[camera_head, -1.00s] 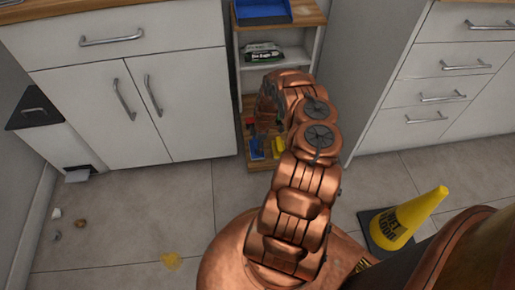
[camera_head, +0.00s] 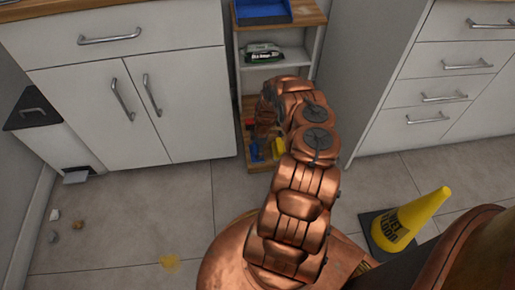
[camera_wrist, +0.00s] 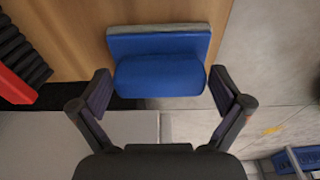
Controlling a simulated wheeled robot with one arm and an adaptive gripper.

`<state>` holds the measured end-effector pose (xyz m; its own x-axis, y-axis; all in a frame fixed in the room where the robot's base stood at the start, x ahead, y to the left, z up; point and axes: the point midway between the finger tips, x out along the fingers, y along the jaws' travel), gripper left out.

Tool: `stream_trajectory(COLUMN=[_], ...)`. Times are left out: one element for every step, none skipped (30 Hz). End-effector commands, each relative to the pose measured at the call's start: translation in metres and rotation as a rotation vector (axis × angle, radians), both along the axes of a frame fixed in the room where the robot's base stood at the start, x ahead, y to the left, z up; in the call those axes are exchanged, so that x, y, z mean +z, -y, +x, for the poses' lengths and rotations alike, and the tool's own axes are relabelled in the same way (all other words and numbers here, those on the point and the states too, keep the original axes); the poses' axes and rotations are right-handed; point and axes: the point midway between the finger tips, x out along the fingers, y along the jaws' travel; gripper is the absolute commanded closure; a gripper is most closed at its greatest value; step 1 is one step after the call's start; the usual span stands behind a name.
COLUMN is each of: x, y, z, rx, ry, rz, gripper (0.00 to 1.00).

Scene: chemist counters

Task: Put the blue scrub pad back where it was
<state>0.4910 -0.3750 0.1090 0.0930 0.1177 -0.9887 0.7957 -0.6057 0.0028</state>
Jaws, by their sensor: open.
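The blue scrub pad (camera_wrist: 160,72) lies on the wooden board of the low shelf (camera_wrist: 75,60), with a grey layer along its far edge. In the head view a blue item (camera_head: 257,151), likely this pad, shows at the front of the bottom shelf. My gripper (camera_wrist: 161,88) is open and empty. Its two fingers are spread to the left and right of the pad's near end, with no clear contact. In the head view my gripper is mostly hidden behind my arm.
A red brush with black bristles (camera_wrist: 14,75) lies left of the pad. A yellow item (camera_head: 279,150) sits right of the blue one. Cabinets (camera_head: 150,105) and drawers (camera_head: 430,95) flank the narrow shelf unit.

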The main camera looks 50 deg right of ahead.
Motion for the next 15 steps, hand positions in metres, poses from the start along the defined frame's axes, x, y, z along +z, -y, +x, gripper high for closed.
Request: stream_trajectory(x=[0.001,0.001,0.002,0.005,0.010,0.016,0.020,0.026,0.034,0.040,0.046,0.055,0.061,0.067,0.074], y=[0.000,0.000,0.000,0.000,0.001,0.002,0.002,0.003,0.004,0.005,0.006,0.007,0.008,0.009,0.009], z=[0.000,0.000,0.000,0.000,-0.001,-0.002,-0.002,-0.003,-0.004,-0.005,-0.005,-0.005,-0.005,-0.006,-0.006], rx=[0.000,0.000,0.000,0.000,0.000,0.000,-0.001,-0.002,-0.003,-0.002,-0.002,-0.001,0.000,0.000,-0.001], ry=[0.000,0.000,-0.001,-0.001,-0.001,-0.001,-0.002,-0.002,-0.002,-0.001,-0.001,0.000,0.000,0.000,0.001], rz=[0.000,0.000,-0.001,-0.001,-0.001,-0.001,0.000,0.000,0.000,-0.001,-0.001,-0.003,-0.004,-0.004,-0.003], gripper=[0.00,0.00,0.00,0.00,0.00,0.00,0.00,0.00,0.00,0.00,0.00,0.00,0.00,0.00,0.00])
